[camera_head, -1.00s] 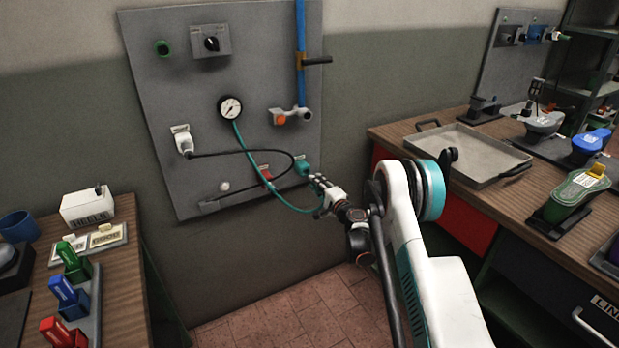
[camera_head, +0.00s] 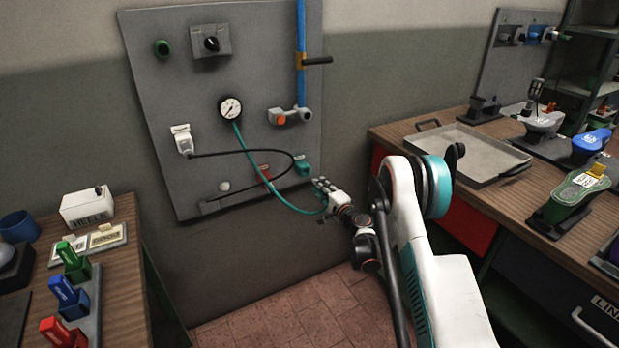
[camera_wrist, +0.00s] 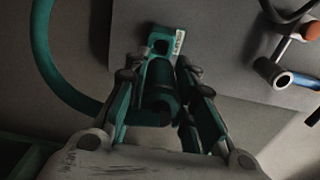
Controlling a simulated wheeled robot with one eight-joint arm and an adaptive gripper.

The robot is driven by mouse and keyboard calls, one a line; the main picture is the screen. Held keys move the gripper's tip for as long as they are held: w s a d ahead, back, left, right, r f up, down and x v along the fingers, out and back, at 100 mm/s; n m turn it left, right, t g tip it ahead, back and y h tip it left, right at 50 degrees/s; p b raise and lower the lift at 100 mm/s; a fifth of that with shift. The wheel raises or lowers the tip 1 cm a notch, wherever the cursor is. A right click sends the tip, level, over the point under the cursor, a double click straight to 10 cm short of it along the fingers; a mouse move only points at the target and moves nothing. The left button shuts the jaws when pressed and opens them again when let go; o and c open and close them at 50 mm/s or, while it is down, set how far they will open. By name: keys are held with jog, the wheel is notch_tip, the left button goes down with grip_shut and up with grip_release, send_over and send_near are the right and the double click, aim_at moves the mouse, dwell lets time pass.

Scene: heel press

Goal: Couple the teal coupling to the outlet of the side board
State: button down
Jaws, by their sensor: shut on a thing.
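My gripper (camera_head: 323,190) is shut on the teal coupling (camera_wrist: 160,92), which lies between the two fingers in the wrist view. A teal hose (camera_head: 285,204) runs from the coupling up to the round gauge (camera_head: 230,108) on the board. The teal outlet (camera_head: 303,166) sits at the lower right of the grey side board (camera_head: 255,60). In the wrist view the outlet (camera_wrist: 166,38) is straight ahead of the coupling, with its dark opening and a small label facing me. The coupling is apart from the outlet, slightly below and right in the head view. Fingers mostly hide it there.
A black cable (camera_head: 240,153) loops from a white plug (camera_head: 183,143) across the board near the outlet. A red fitting (camera_head: 265,173) is left of the outlet. A blue pipe (camera_head: 300,50) ends in an orange-marked fitting (camera_head: 280,117) above. Workbenches stand on both sides.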

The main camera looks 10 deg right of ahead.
jog(key=shift+s+d, duration=0.2)
jog(key=shift+s, duration=0.35)
notch_tip(320, 180, up, 24)
jog(key=p, duration=0.9)
jog(key=shift+p, duration=0.4)
dwell(1.0)
jog(key=shift+w+a, duration=0.1)
jog(key=shift+w, duration=0.05)
jog(key=shift+b+x, duration=0.4)
jog(key=shift+x, duration=1.9)
jog(key=shift+b, duration=0.55)
dwell(0.7)
jog(key=shift+w+a, duration=0.1)
jog(key=shift+w, duration=0.2)
